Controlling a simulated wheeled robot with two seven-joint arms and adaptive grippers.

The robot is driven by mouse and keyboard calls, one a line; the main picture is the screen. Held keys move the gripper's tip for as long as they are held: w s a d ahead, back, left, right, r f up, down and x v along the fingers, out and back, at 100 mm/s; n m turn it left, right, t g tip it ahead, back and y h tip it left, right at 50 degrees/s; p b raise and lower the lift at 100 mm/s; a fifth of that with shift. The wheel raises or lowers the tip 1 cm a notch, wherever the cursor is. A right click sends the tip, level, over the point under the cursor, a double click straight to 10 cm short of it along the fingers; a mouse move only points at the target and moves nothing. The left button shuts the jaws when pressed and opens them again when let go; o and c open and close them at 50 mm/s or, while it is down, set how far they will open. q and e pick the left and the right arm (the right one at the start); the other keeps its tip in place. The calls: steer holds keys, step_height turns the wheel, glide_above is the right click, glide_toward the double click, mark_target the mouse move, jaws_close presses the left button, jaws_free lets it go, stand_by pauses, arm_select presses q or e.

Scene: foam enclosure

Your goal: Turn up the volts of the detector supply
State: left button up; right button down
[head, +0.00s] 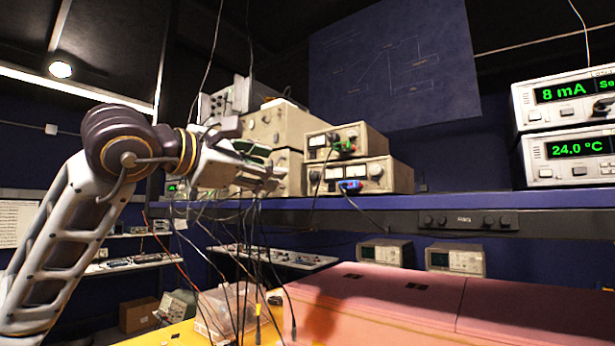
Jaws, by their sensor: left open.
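My left gripper (266,172) is raised at the left of the middle, its arm coming in from the left. It is open, with nothing visible between its fingers. It overlaps the beige instruments on the shelf, and its distance from them is hard to judge. An upper beige supply (364,137) with meters and a green plug stands on a lower beige supply (388,176) with a knob and a blue plug. Both are just right of the gripper. No label shows which one is the detector supply. My right gripper is out of view.
At the right are a unit reading 8 mA (560,98) and a unit reading 24.0 °C (566,158). The shelf edge (370,201) crosses the view. Cables hang below the gripper. A pink foam block (390,296) fills the lower right.

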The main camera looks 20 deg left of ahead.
mark_target(312, 176)
arm_select(q)
steer(key=shift+w+d, duration=0.1)
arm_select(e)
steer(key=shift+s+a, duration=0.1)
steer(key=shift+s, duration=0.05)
arm_select(q)
steer(key=p+x, duration=0.3)
steer(key=x, duration=0.9)
steer(key=shift+w+d, duration=0.1)
steer(key=shift+w, duration=0.25)
steer(key=shift+w+d, duration=0.15)
steer(key=shift+w, duration=0.2)
steer(key=shift+c, duration=0.2)
steer(key=shift+w+f, duration=0.1)
jaws_close()
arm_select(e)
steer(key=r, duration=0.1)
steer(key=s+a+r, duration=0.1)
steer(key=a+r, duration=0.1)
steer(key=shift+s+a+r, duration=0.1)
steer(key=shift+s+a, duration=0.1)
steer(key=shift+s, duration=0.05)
